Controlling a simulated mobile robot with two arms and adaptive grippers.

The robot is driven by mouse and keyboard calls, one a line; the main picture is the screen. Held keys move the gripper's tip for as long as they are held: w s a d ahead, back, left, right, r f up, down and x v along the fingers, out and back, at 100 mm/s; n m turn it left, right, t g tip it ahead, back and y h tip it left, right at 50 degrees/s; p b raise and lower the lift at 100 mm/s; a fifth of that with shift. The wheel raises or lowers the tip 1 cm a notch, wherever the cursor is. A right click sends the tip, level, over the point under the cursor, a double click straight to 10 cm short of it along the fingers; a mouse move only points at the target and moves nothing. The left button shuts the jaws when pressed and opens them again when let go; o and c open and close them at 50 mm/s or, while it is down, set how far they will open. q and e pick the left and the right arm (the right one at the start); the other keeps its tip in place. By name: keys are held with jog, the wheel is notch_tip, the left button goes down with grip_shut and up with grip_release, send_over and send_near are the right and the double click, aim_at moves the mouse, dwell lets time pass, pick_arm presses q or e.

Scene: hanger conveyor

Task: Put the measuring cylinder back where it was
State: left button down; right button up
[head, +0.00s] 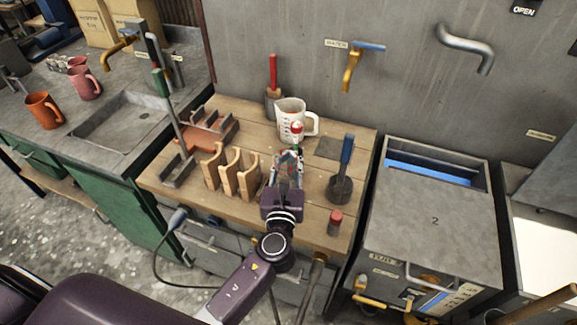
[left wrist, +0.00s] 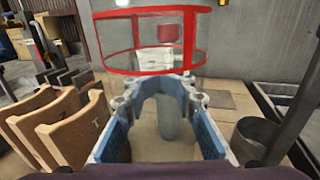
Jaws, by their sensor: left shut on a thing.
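My left gripper (head: 288,165) is over the wooden bench, its fingers pointing toward the wall. In the left wrist view the cylinder's red ringed collar (left wrist: 150,69) stands above the blue-padded fingers of the left gripper (left wrist: 158,90). The clear body is hard to make out, and I cannot tell whether its foot touches the bench. My right gripper is not in view.
A white graduated jug (head: 289,106) stands just behind the gripper. Wooden slotted holders (head: 236,172) are close on the left, with a metal stand (head: 178,172) beyond. A dark square plate (head: 328,148) lies bare.

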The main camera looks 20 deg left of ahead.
pick_arm(q)
jog(key=shift+f, duration=1.1)
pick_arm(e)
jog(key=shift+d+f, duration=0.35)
pick_arm(q)
jog(key=shift+f, duration=0.1)
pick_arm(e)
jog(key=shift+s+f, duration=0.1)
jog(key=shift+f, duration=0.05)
pick_arm(q)
jog(key=c, duration=1.6)
grip_release()
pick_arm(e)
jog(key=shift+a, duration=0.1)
pick_arm(q)
jog(key=b+v, duration=0.3)
jog(key=v, duration=0.9)
jog(key=shift+r, duration=0.25)
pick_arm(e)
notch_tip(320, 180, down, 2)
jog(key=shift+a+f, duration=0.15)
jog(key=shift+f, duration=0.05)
